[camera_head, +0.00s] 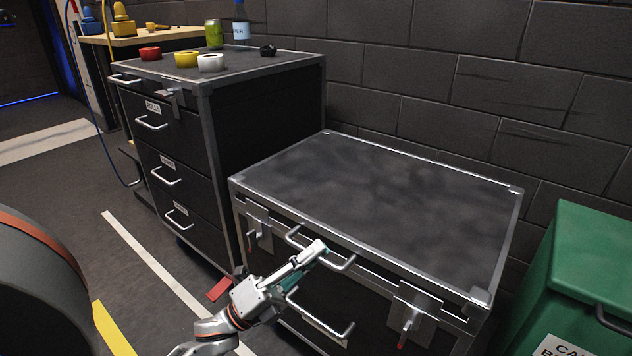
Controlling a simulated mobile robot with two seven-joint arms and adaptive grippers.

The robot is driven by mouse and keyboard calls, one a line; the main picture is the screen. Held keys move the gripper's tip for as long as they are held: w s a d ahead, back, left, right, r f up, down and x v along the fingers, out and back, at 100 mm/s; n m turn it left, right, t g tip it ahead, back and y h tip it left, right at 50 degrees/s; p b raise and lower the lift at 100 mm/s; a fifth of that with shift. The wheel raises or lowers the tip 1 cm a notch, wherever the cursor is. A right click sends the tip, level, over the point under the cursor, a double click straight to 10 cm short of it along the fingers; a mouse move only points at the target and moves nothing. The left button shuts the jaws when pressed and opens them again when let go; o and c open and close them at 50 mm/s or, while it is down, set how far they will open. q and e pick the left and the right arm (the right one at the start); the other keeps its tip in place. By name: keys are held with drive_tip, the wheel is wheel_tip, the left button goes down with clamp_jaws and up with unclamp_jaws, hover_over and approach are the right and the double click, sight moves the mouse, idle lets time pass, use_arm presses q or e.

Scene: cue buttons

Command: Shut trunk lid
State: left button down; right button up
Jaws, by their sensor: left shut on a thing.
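The trunk (470,318) is a dark box with silver metal edging, standing against the brick wall. Its flat dark lid (400,205) lies down over the top. I cannot tell whether a thin gap is left along the front edge. My left gripper (316,251) reaches up from below and is shut on the upper silver bar handle (345,265) at the trunk's front, hiding part of it. A latch with a red tip (410,318) hangs at the front right, and another latch (258,230) is at the front left. My right gripper is not in view.
A dark drawer cabinet (265,125) stands left of the trunk, with tape rolls (187,59), a green can (214,33) and a bottle (241,22) on top. A green bin (590,250) is close on the right. The lid's top is clear.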

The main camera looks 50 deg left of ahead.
use_arm(q)
drive_tip(key=shift+s+d+f, duration=0.1)
drive_tip(key=shift+s+f, duration=0.05)
drive_tip(key=shift+f, duration=0.6)
drive_tip(key=c, duration=2.1)
unclamp_jaws()
drive_tip(key=shift+c, duration=0.2)
drive_tip(key=shift+r, duration=0.15)
drive_tip(key=v, duration=1.2)
drive_tip(key=shift+r, duration=0.1)
